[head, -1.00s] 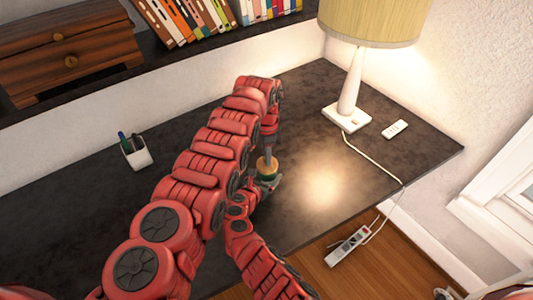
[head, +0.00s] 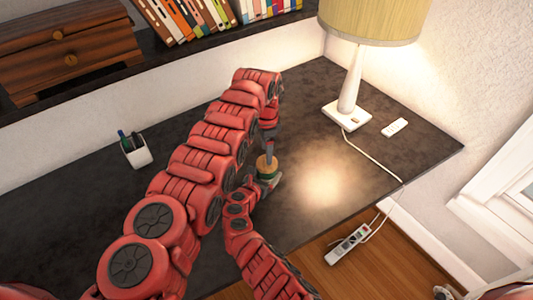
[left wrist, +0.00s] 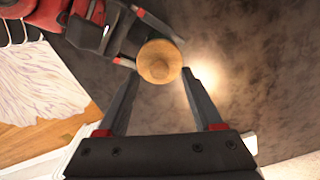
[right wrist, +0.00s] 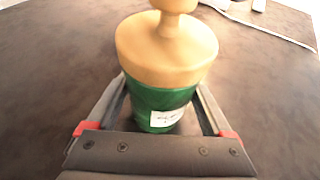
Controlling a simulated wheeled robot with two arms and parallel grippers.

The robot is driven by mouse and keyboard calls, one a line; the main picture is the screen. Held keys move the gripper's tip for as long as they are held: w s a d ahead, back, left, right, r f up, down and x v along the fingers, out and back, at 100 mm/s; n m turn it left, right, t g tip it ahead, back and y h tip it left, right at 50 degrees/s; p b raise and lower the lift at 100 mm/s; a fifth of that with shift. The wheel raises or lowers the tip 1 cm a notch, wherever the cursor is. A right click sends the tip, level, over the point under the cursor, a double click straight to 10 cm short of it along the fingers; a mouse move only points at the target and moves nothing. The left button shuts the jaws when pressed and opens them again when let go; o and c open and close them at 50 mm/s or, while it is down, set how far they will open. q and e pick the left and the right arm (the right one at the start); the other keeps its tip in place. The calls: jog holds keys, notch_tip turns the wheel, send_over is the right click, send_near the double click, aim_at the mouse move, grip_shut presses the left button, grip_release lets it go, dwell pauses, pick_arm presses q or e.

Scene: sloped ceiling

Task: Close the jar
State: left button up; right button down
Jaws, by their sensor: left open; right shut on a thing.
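The jar (right wrist: 160,104) is green with a white label and shows upright in the right wrist view. Its round wooden lid (right wrist: 167,48) with a knob rests on top; I cannot tell how tightly it sits. In the head view the lid (head: 266,162) shows small below my left gripper (head: 268,146). My left gripper is open, pointing down, with its fingertips on either side of the lid (left wrist: 159,61) in the left wrist view, apparently above it. My right gripper (right wrist: 163,112) is shut on the jar's green body, low at the table.
A lamp (head: 348,105) and a white remote (head: 395,127) stand at the right of the dark table (head: 330,215). A pen cup (head: 136,152) is at the left. A cord runs over the right edge to a power strip (head: 347,244) on the floor.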

pick_arm(q)
notch_tip(320, 180, up, 10)
dwell(0.3)
pick_arm(e)
grip_release()
jog(key=shift+s+a+r, duration=0.2)
jog(key=shift+s+r, duration=0.1)
pick_arm(q)
jog(key=shift+f+b, duration=0.95)
pick_arm(e)
jog(key=v, duration=1.6)
jog(key=shift+s, duration=0.3)
jog(key=shift+a, duration=0.1)
